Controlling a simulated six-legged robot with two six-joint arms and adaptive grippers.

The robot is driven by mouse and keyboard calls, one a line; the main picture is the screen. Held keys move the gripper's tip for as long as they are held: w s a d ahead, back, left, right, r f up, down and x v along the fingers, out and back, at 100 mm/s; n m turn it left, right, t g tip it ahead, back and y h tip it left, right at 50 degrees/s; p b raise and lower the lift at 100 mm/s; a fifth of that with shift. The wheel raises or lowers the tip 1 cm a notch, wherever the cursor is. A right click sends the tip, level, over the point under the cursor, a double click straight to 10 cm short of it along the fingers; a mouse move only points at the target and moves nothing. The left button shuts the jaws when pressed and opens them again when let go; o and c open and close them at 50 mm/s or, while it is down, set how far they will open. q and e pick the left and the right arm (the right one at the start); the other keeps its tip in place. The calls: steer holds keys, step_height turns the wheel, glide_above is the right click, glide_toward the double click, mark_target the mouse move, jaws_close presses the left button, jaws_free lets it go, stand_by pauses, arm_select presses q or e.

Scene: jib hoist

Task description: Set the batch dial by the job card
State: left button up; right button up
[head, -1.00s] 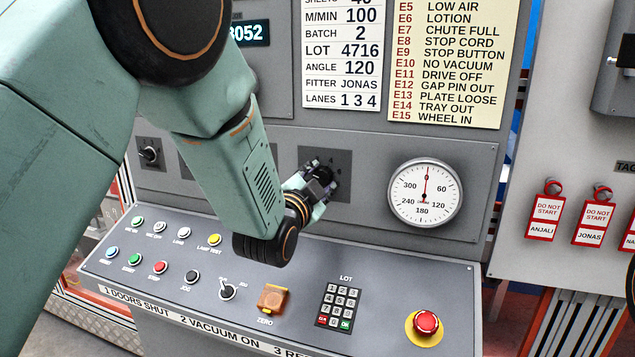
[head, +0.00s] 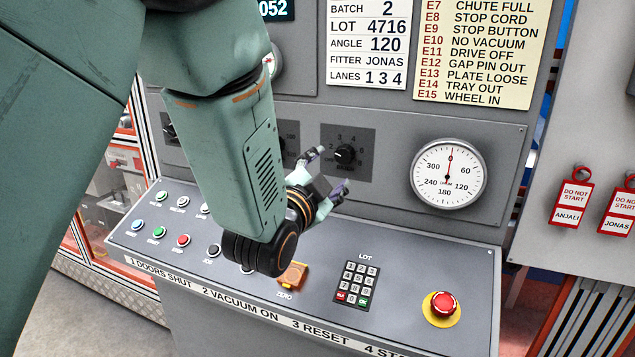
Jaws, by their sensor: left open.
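The batch dial (head: 345,154) is a small black knob on a dark square plate with numbers around it, on the grey upright panel. The job card (head: 368,45) above it reads BATCH 2, LOT 4716, ANGLE 120, FITTER JONAS, LANES 1 3 4. My left gripper (head: 328,172) is open, just below and left of the knob, with its fingers apart and nothing between them. The knob shows clear of the fingers. Some numbers on the plate are too small to read surely. My right gripper is not in view.
A round angle gauge (head: 448,173) is to the right of the dial. The sloped console below carries several buttons, an orange ZERO cover (head: 293,276), a keypad (head: 357,284) and a red stop button (head: 442,305). My left arm hides part of the panel.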

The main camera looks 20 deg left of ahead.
arm_select(q)
steer(key=shift+s, duration=2.5)
